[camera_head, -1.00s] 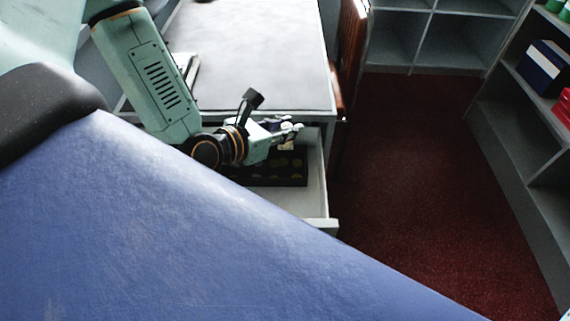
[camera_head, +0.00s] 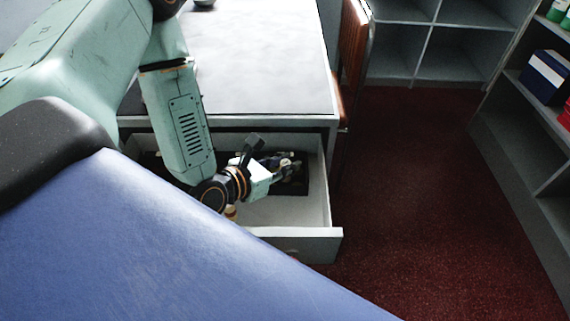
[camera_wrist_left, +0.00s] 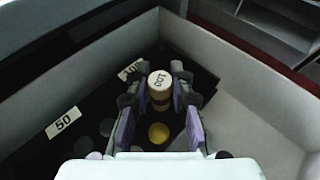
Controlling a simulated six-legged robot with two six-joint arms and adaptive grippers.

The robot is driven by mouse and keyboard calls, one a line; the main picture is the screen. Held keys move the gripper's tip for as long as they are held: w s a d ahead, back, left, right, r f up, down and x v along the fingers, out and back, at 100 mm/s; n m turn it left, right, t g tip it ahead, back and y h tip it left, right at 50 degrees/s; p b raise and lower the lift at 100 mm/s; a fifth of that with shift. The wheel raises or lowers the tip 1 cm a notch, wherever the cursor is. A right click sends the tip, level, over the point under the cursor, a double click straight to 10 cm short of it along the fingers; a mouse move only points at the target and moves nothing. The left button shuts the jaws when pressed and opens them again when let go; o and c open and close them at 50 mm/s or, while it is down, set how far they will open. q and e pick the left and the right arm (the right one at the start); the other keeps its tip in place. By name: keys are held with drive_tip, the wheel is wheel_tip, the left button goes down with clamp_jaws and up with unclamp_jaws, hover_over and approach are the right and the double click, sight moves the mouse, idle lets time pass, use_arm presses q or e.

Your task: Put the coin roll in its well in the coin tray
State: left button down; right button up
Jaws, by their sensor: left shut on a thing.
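My left gripper (camera_head: 290,166) reaches into the open drawer (camera_head: 312,238), over the dark coin tray (camera_head: 302,188). The black coin tray (camera_wrist_left: 85,112) lies below, with a white 50 label and a second label partly hidden by a finger. A yellow disc (camera_wrist_left: 158,132) shows between the fingers, below the roll. I cannot tell whether the roll touches the tray. My right gripper is not in view.
The drawer's pale walls (camera_wrist_left: 245,100) stand close around the tray, with bare floor to its right in the wrist view. The grey desk top (camera_head: 260,65) is above the drawer. A brown chair (camera_head: 353,60) stands beside the desk, shelves (camera_head: 510,140) at the right.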

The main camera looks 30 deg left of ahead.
sight(284, 163)
use_arm(q)
drive_tip(key=shift+s+f, duration=0.1)
drive_tip(key=shift+s, duration=0.05)
drive_tip(key=c, duration=1.2)
unclamp_jaws()
drive_tip(key=shift+f, duration=0.1)
drive_tip(key=shift+r, duration=0.25)
drive_tip(key=p+v, duration=0.2)
drive_tip(key=v, duration=0.3)
drive_tip(key=shift+a+r, duration=0.1)
drive_tip(key=shift+p+v, duration=0.8)
drive_tip(key=shift+v, duration=0.35)
